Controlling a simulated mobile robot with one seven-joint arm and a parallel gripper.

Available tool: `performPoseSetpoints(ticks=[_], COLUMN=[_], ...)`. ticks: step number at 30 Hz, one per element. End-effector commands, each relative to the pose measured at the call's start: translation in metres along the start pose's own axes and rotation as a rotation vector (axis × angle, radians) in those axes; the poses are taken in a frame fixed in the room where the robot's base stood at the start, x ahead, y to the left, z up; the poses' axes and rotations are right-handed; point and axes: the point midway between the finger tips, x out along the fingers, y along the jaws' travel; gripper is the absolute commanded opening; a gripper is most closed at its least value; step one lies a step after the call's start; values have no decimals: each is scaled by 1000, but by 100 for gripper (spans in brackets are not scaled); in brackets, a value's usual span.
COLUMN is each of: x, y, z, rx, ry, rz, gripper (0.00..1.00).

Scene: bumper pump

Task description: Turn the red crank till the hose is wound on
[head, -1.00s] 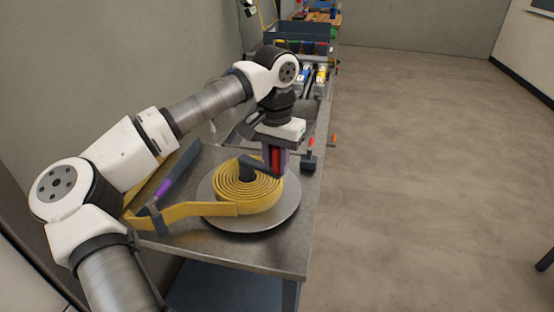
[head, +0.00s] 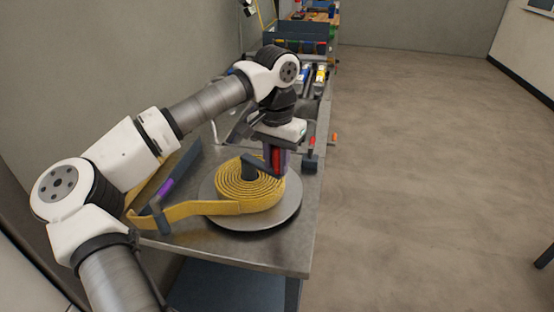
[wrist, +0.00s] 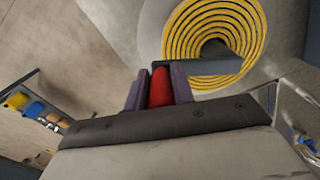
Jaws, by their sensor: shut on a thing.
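The yellow hose (head: 246,188) lies in a flat coil on the round metal disc (head: 283,217), around a dark central hub (head: 248,168). Its loose end runs left past a dark post. The red crank (head: 275,157) stands upright at the end of a dark arm from the hub, on the coil's right side. My gripper (head: 277,163) points down and is shut on the red crank handle. In the wrist view, the red handle (wrist: 161,88) sits between the two purple fingers, with the coil (wrist: 180,38) beyond it.
The metal bench (head: 260,257) has bare room at its front. A dark bar with a purple band (head: 167,186) is at the left by the hose. Bins (head: 300,48) stand farther back.

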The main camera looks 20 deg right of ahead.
Motion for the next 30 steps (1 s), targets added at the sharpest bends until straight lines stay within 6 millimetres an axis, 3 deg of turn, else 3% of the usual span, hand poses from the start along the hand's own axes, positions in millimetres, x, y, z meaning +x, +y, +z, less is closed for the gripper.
performPoseSetpoints(ticks=[8, 9, 13, 23, 26, 30], x=[-3, -3, -2, -4, -14, -41], y=[-4, -4, -3, -1, -1, -1], z=[-1, -1, 0, 0, -1, -1], rx=[-8, -8, -6, -3, -3, -5], ry=[6, 6, 5, 3, 3, 5], rz=[-6, -6, -4, -2, -2, -4], gripper=[0, 30, 46, 46, 46, 46])
